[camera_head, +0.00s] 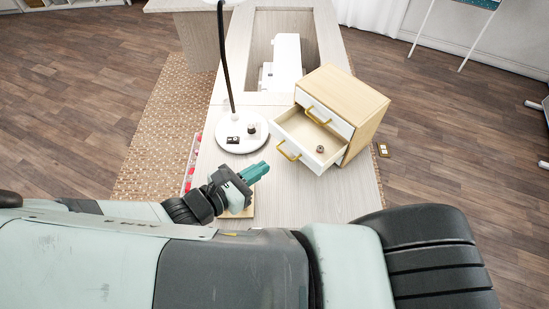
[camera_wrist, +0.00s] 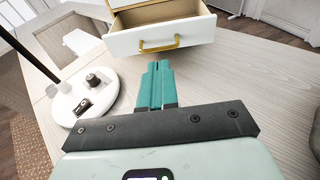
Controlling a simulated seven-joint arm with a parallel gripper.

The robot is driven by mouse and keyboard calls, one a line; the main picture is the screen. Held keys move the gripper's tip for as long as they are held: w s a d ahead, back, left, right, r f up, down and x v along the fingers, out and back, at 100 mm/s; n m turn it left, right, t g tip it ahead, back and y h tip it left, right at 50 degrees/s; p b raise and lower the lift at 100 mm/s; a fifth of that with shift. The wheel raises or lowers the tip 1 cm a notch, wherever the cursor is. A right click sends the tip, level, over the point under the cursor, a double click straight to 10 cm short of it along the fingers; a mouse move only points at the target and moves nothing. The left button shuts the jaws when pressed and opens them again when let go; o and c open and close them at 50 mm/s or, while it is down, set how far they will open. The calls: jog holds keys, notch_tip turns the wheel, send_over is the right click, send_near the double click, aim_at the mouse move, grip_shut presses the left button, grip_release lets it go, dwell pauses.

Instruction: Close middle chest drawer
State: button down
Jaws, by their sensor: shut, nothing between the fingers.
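The small wooden chest (camera_head: 350,92) stands on the table and has white drawer fronts with gold handles. One lower drawer (camera_head: 298,146) is pulled out, and a small round item (camera_head: 320,149) lies in it. In the wrist view the open drawer's white front (camera_wrist: 163,36) and gold handle (camera_wrist: 160,45) face me. My gripper (camera_head: 262,168) is shut and empty. It is in front of and to the left of the drawer front in the head view. In the wrist view its teal fingertips (camera_wrist: 159,66) point at the handle, with a small apparent gap.
A lamp with a round white base (camera_head: 241,131) stands left of the drawer, with small items on it. A white sewing machine (camera_head: 286,62) sits in the table recess behind. The tabletop (camera_head: 342,192) in front of the chest is clear.

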aim_at(304, 144)
jog(key=x, duration=0.5)
jog(key=shift+w+d, duration=0.15)
jog(key=x, duration=0.3)
jog(key=r+x, duration=0.1)
jog(key=x, duration=0.3)
jog(key=r+x, duration=0.1)
jog(key=x, duration=0.2)
jog(key=shift+w+d, duration=0.2)
jog(key=shift+d, duration=0.1)
jog(key=v, duration=1.4)
